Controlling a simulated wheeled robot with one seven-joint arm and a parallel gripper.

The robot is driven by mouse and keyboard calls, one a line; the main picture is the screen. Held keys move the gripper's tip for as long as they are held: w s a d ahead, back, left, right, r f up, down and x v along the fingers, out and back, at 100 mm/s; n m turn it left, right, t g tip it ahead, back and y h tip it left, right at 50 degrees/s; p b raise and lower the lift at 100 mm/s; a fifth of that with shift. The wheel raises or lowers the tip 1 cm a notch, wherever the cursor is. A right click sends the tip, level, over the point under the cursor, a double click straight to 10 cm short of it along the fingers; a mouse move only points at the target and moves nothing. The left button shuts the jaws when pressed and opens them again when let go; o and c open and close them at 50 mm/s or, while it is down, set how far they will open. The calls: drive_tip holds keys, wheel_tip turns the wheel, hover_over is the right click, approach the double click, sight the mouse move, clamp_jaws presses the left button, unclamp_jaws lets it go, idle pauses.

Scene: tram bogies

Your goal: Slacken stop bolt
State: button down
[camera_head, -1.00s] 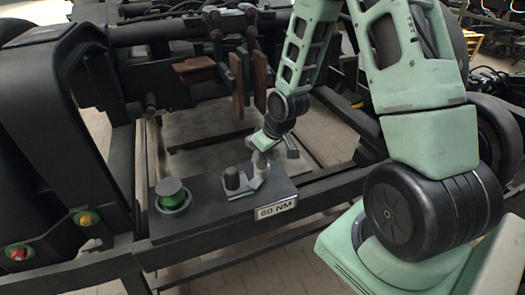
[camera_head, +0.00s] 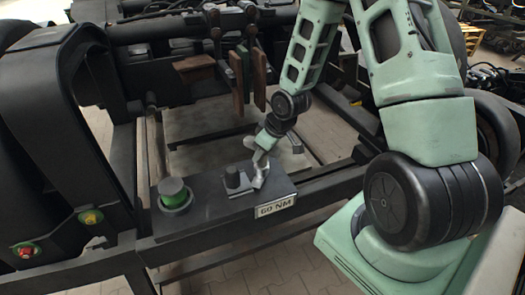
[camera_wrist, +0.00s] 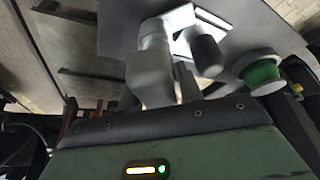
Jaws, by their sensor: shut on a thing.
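A black knob-like bolt head (camera_head: 236,180) stands upright on the dark panel (camera_head: 215,205), behind the white "60 NM" label (camera_head: 276,206). It also shows in the wrist view (camera_wrist: 207,56), right of my grey fingers. My gripper (camera_head: 256,184) is low at the panel, against the right side of the black knob, and shut on it. In the wrist view my gripper (camera_wrist: 185,45) reaches past the knob, and the exact contact is partly hidden. No label on the panel names the stop bolt.
A green round button (camera_head: 174,194) sits left of the knob on the panel. Red (camera_head: 25,251) and yellow (camera_head: 90,218) buttons are at the lower left. Brown brake-like blocks (camera_head: 238,85) hang behind. Dark frame beams surround the panel, with open floor between them.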

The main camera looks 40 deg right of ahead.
drive_tip(key=shift+r+p, duration=2.5)
drive_tip(key=shift+r, duration=0.45)
